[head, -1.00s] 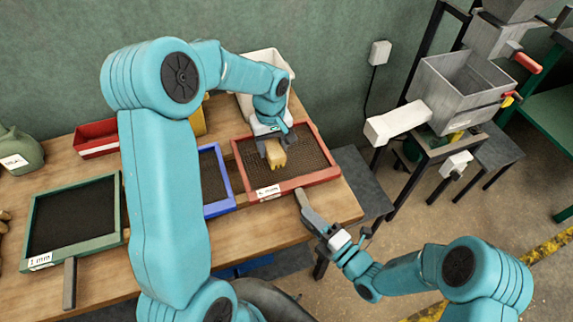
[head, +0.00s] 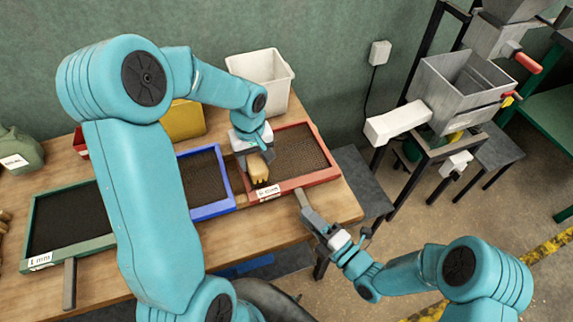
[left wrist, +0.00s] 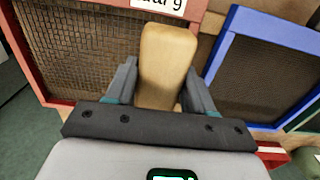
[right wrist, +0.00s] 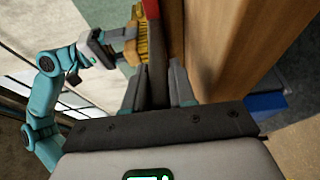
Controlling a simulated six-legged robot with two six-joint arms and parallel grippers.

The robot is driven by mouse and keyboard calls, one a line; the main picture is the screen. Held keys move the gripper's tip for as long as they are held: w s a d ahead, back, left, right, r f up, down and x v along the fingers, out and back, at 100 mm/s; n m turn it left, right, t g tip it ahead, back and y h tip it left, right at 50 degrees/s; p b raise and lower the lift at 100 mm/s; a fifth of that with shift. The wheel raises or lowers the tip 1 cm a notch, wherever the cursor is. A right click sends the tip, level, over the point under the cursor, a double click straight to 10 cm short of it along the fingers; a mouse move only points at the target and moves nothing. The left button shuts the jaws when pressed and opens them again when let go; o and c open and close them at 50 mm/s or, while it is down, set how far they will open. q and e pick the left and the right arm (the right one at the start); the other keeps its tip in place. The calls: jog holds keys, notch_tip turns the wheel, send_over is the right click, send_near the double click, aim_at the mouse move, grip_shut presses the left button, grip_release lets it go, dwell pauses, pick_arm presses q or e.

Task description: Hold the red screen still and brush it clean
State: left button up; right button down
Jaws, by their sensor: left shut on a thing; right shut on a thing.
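The red screen (head: 312,181), a red frame around brown mesh with a white label on its front, lies at the right end of the table. My left gripper (head: 252,155) is shut on a wooden brush (head: 260,170) over the screen's left side, near its front left corner. In the left wrist view the brush (left wrist: 166,60) overlaps the red rim beside the mesh. My right gripper (head: 311,214) is shut on the screen's grey handle (head: 302,197) at the front. In the right wrist view yellow bristles (right wrist: 151,45) show near the red frame. Whether the bristles touch the mesh is unclear.
A blue-framed screen (head: 213,209) lies just left of the red one, and a green-framed screen (head: 75,249) further left. A white bin (head: 262,75) and a yellow bin (head: 183,120) stand behind. A grey hopper machine (head: 452,90) stands right, off the table.

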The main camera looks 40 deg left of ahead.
pick_arm(q)
jog(key=shift+f, duration=0.2)
jog(key=shift+f, duration=0.5)
jog(key=shift+f, duration=0.8)
dwell(0.9)
